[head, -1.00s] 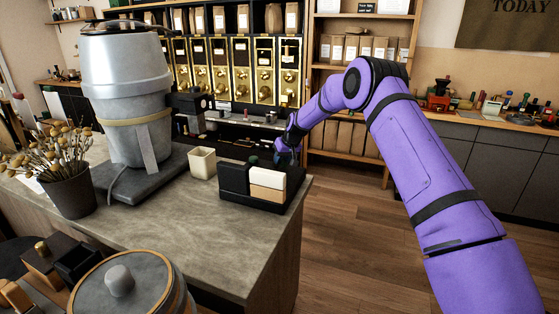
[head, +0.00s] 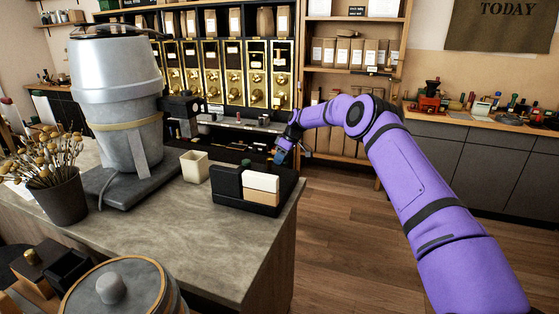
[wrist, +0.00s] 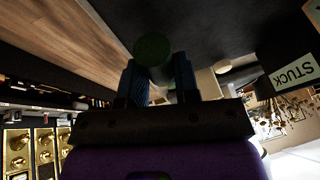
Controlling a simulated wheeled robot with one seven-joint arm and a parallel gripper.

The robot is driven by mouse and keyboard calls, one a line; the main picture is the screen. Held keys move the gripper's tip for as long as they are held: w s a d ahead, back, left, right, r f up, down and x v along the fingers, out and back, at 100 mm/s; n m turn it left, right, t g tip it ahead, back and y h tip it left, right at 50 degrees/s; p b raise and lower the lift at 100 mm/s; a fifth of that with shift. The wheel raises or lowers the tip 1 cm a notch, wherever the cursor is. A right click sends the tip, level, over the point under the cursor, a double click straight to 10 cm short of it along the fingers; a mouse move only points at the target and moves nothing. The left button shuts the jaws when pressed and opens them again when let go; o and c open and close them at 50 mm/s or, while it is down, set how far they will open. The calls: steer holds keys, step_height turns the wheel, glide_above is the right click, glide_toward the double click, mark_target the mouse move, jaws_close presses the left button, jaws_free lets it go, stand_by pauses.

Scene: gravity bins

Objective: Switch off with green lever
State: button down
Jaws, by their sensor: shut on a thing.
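The dark green round knob of the lever (wrist: 153,48) shows in the wrist view, between the two blue fingertips of my gripper (wrist: 155,75). The fingers are shut on it. In the head view my gripper (head: 280,158) is at the far right corner of the counter, just behind the black and cream boxes. The lever's shaft and base are hidden there by the gripper and the boxes.
Black and cream boxes (head: 261,189) stand on the counter (head: 200,235) by its right edge, with a cream cup (head: 195,167) and a large grey machine (head: 118,100) to the left. Wooden floor right of the counter is clear.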

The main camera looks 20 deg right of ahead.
steer(key=shift+w+d, duration=0.1)
stand_by(0.4)
steer(key=c, duration=0.8)
jaws_free()
steer(key=shift+c, duration=0.2)
steer(key=w+v, duration=0.1)
steer(key=v, duration=0.9)
steer(key=shift+s+r, duration=0.35)
steer(key=shift+s, duration=0.1)
steer(key=shift+d, duration=0.15)
